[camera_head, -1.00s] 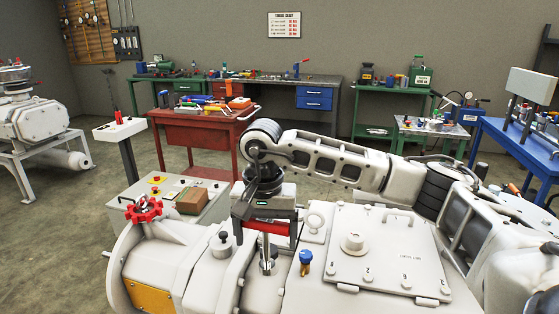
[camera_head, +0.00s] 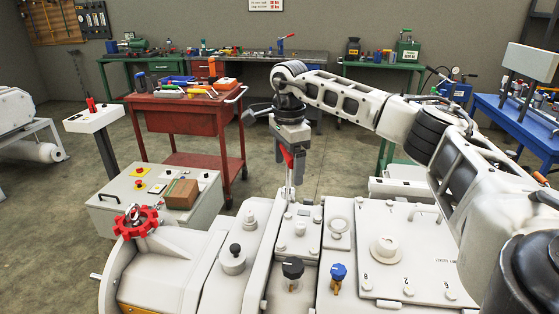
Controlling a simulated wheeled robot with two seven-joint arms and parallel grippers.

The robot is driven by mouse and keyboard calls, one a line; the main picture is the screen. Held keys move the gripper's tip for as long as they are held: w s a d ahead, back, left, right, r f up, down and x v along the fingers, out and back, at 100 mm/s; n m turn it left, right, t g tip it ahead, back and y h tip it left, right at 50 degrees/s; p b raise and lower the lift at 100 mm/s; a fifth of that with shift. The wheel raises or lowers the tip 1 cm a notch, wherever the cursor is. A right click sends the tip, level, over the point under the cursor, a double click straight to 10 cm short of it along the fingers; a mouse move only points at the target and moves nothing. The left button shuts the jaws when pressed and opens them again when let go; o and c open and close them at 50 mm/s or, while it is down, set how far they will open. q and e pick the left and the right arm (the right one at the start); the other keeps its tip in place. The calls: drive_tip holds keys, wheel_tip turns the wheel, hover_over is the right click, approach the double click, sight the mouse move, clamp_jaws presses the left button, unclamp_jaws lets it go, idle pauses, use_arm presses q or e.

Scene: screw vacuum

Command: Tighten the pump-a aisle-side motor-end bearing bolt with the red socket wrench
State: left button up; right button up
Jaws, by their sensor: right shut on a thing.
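My right gripper (camera_head: 291,148) is shut on the red socket wrench (camera_head: 287,158). The red handle shows only in part between the fingers. The wrench's metal shaft (camera_head: 288,181) hangs upright below it, with its lower end at the far edge of the white pump (camera_head: 322,224). I cannot tell whether the socket sits on a bolt there, as that end is small and partly hidden. Other bolt heads (camera_head: 300,229) show on the pump's top plate. My left gripper is not in view.
On the pump are a red handwheel (camera_head: 136,221), a black knob (camera_head: 292,270), a blue knob (camera_head: 338,272) and a flat cover (camera_head: 400,250). A control box (camera_head: 150,206) and a red tool cart (camera_head: 180,120) stand beyond. The floor between is clear.

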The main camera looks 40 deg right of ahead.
sight(288, 191)
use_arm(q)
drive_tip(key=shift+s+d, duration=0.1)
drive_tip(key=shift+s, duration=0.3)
use_arm(e)
drive_tip(key=shift+s+r, duration=0.1)
drive_tip(key=shift+s, duration=0.1)
drive_tip(key=shift+p, duration=0.45)
wheel_tip(288, 191, down, 2)
drive_tip(key=shift+f+b, duration=0.1)
drive_tip(key=shift+b, duration=0.5)
drive_tip(key=shift+f+b, duration=0.3)
drive_tip(key=shift+f, duration=0.35)
drive_tip(key=shift+w+f, duration=0.1)
drive_tip(key=shift+f, duration=0.7)
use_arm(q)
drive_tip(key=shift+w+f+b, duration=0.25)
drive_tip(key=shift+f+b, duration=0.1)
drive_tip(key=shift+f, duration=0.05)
use_arm(e)
drive_tip(key=shift+f, duration=0.3)
use_arm(q)
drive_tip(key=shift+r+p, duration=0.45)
drive_tip(key=shift+p, duration=0.05)
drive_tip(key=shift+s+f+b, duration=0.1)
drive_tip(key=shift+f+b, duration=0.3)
use_arm(e)
drive_tip(key=shift+f, duration=0.65)
